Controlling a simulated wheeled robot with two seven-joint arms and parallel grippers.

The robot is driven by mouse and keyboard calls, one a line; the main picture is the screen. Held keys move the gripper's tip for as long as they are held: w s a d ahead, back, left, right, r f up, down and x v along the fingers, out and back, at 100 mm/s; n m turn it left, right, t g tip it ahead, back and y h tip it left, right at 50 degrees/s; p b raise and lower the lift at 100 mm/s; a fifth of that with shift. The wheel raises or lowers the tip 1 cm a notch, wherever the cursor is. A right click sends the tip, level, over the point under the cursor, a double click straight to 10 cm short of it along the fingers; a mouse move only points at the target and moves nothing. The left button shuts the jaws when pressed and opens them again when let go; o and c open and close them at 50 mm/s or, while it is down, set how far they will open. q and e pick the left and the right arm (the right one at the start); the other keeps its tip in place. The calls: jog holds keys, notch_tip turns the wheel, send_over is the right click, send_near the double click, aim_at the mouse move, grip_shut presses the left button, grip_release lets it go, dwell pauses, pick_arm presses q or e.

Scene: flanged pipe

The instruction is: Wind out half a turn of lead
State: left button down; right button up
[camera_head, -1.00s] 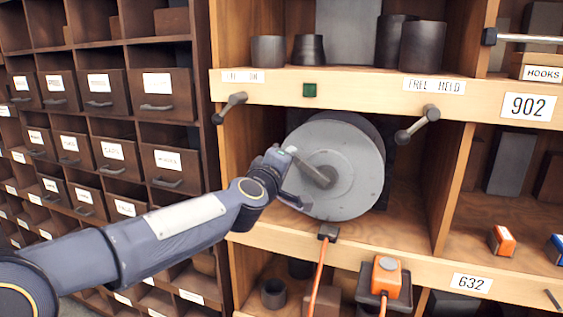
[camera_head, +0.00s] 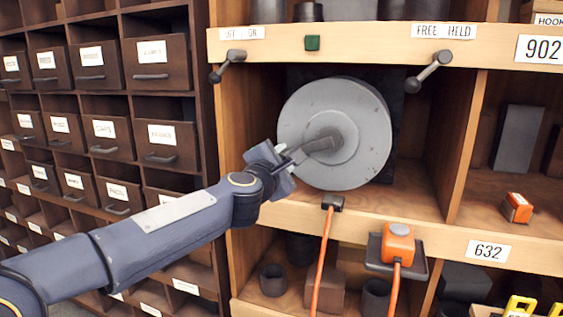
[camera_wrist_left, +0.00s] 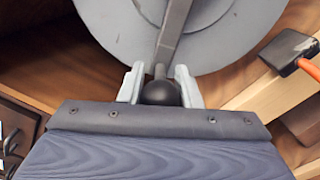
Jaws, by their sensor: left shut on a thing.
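A large grey reel drum (camera_head: 300,105) sits in the middle cubby, its round face towards me. A crank arm (camera_head: 322,146) runs from its hub down and left. My left gripper (camera_head: 287,163) is at the drum's lower left edge. In the left wrist view, my left gripper (camera_wrist_left: 160,88) is shut on the dark round crank knob (camera_wrist_left: 160,93), with the crank arm (camera_wrist_left: 172,35) leading up from it. An orange lead (camera_head: 323,260) with a dark end piece (camera_head: 332,202) hangs at the shelf edge below the drum. My right gripper is out of view.
An orange box (camera_head: 398,243) with a cable is on the shelf front. Labelled drawers (camera_head: 110,138) line the left.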

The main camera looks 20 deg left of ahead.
pick_arm(q)
jog(key=shift+d+f+n+b, duration=0.4)
jog(key=shift+f+n+b, duration=0.35)
jog(key=shift+n, duration=0.2)
jog(key=shift+d+f+n+b, duration=0.4)
jog(key=shift+f+n+b, duration=0.35)
jog(key=shift+n, duration=0.2)
jog(key=c, duration=1.1)
grip_release()
jog(key=shift+r, duration=0.1)
jog(key=s, duration=0.8)
